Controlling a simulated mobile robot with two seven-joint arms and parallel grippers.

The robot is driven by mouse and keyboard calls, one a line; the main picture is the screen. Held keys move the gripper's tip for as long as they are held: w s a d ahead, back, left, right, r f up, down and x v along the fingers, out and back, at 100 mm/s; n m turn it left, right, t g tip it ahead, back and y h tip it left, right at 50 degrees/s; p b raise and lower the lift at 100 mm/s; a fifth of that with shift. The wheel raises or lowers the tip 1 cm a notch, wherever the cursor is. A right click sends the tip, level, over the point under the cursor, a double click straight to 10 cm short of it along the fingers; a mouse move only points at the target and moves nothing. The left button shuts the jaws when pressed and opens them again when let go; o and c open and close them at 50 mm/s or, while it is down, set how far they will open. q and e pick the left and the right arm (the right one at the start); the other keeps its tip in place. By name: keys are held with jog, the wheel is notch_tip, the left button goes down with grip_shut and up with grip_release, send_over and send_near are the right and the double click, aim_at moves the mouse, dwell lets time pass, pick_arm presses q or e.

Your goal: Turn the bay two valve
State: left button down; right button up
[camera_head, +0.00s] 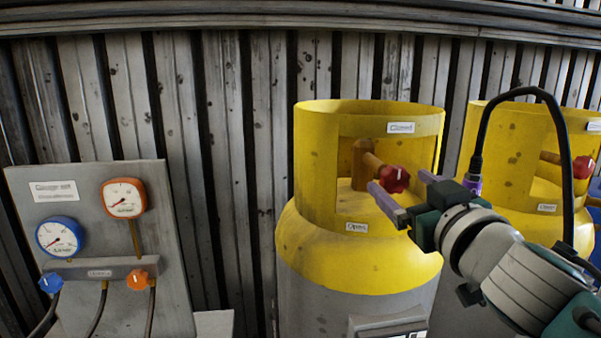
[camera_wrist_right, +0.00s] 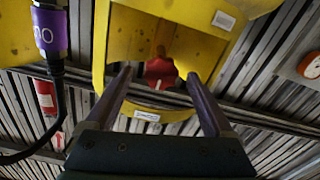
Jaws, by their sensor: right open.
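A red valve knob (camera_head: 393,179) sits on a brass stem inside the cut-out of the yellow cylinder collar (camera_head: 318,160) in the middle of the head view. The knob also shows in the right wrist view (camera_wrist_right: 160,72), between and beyond my finger tips. My right gripper (camera_head: 402,182) is open, with its two purple fingers pointing at the knob from the front right. I cannot tell whether either finger touches it. Labels sit above (camera_head: 401,127) and below (camera_head: 357,227) the cut-out; the lower one seems to read "Open". My left gripper is out of view.
A second yellow cylinder (camera_head: 511,150) with its own red knob (camera_head: 583,167) stands at the right, partly behind my right arm. A gauge panel (camera_head: 90,180) with two gauges stands at the left. A corrugated wall is close behind the cylinders.

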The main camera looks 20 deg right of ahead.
jog(key=shift+x, duration=1.25)
jog(key=shift+c, duration=0.4)
jog(key=shift+a, duration=0.1)
jog(key=c, duration=1.3)
